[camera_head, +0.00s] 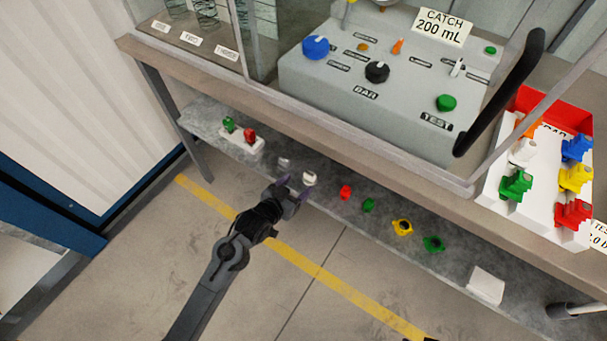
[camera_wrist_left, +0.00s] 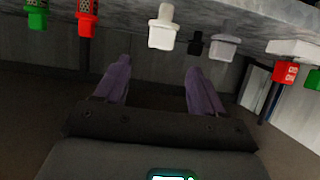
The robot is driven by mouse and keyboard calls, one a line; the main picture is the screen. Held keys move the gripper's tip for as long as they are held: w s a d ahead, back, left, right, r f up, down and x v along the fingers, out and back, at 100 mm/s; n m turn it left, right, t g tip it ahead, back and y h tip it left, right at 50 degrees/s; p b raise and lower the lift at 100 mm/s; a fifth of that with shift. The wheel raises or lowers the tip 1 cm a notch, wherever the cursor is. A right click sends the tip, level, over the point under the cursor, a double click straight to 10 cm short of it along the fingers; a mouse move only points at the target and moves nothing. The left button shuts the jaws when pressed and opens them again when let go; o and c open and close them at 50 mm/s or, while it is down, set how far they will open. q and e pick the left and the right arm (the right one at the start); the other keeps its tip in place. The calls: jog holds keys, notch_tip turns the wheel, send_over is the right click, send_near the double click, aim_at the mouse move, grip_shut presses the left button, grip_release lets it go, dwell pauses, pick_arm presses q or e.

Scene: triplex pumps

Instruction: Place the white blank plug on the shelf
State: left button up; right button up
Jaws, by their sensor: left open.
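The white blank plug (camera_head: 309,178) sits on the grey lower shelf (camera_head: 330,204) near its front edge. My left gripper (camera_head: 291,190) is open and empty, close beside the plug on its left and front side in the head view. In the left wrist view the purple-tipped fingers of the gripper (camera_wrist_left: 158,88) are spread apart, and the white plug (camera_wrist_left: 163,27) shows beyond them, not clasped. The shelf (camera_wrist_left: 270,15) runs along the top of that view. My right gripper is not in view.
A grey plug (camera_head: 284,162) stands close to the white one. Red (camera_head: 346,192) and green (camera_head: 368,205) plugs lie to the right, then yellow (camera_head: 402,227) and green (camera_head: 434,244) fittings. A white holder (camera_head: 238,140) is at left. The bench (camera_head: 300,108) overhangs the shelf.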

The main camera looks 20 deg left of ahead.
pick_arm(q)
jog(key=s+a+r+g+y+p, duration=0.1)
jog(key=s+g, duration=0.8)
jog(key=s, duration=1.7)
jog(key=shift+s+a+r+g+y, duration=0.3)
jog(key=shift+s+a+r+y, duration=0.1)
jog(key=shift+a+r+y, duration=0.2)
notch_tip(320, 180, up, 58)
jog(key=p, duration=5.8)
jog(key=shift+f, duration=0.1)
